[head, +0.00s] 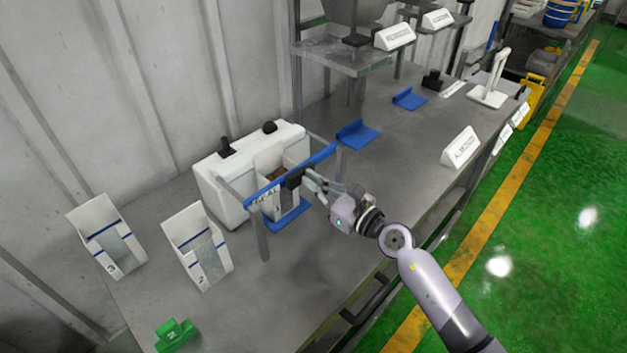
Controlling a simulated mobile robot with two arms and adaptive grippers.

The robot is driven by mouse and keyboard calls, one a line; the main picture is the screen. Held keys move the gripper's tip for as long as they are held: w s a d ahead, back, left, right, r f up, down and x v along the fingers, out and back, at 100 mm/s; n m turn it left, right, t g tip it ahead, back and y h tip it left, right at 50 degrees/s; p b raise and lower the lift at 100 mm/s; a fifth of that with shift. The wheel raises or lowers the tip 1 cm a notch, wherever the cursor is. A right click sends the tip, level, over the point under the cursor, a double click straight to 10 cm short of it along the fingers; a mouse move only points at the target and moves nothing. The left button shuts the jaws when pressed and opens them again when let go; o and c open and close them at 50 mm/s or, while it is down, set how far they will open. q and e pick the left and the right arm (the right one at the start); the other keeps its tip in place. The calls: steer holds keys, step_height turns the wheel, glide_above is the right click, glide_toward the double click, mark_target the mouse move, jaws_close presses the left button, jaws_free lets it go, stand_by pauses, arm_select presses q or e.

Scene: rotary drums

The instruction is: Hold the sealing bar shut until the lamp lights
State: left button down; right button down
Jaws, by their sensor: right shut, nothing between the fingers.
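The white sealing machine (212,187) stands against the wall on the grey bench. Its blue sealing bar (322,156) spans the front on two grey side arms, with a black grip (297,178) near its middle. A white open pouch (267,160) with brown contents stands behind the bar, partly hidden by it. My right gripper (309,183) is shut and empty, with its fingertips at the black grip; whether they press on it I cannot tell. Two dark knobs stand on top of the machine; no lit lamp shows. My left gripper is not in view.
Two white pouches with blue bands, one left (107,238) and one nearer (197,247), stand left of the machine. A green clip-like piece (175,335) lies at the front left. A blue bracket (357,133) lies behind.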

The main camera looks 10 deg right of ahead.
mark_target(293, 168)
steer(key=shift+w, duration=0.1)
steer(key=x, duration=0.8)
steer(key=shift+w+a, duration=0.1)
steer(key=shift+w, duration=0.05)
steer(key=shift+w+a+r, duration=0.1)
steer(key=shift+w+a, duration=0.05)
steer(key=shift+r, duration=0.15)
